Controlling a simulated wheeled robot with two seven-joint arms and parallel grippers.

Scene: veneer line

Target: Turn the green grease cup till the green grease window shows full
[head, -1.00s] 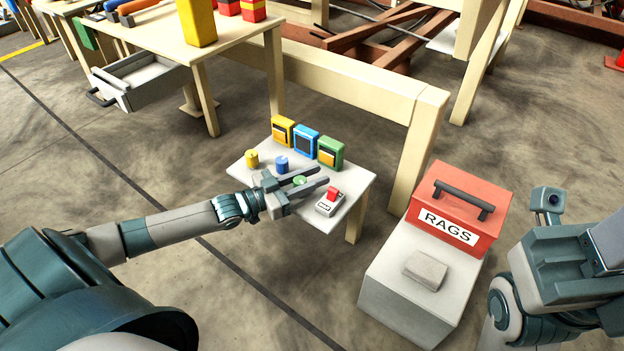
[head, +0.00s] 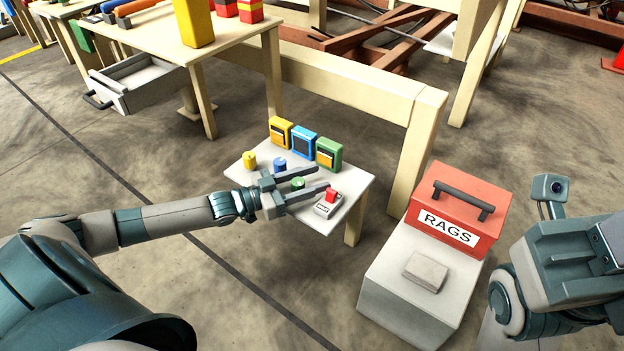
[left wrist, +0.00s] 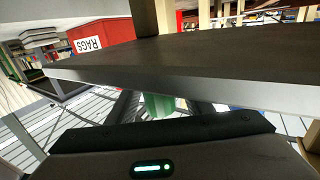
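The green grease cup (head: 298,183) stands on the small white table, last in a row after the yellow cup (head: 250,160) and blue cup (head: 280,165). My left gripper (head: 308,183) is open, with one finger on each side of the green cup. The left wrist view shows the green cup (left wrist: 158,105) between the two dark fingers, with its upper part hidden. Behind the cups stand a yellow, a blue and a green box. The green box's window (head: 326,157) shows a yellow-orange fill, its exact level too small to tell. My right gripper's fingers are out of view.
A small grey box with a red switch (head: 328,203) sits close to the left gripper's near finger on the white table (head: 352,190). A red RAGS bin (head: 455,210) stands to the right. A wooden frame rises behind the table.

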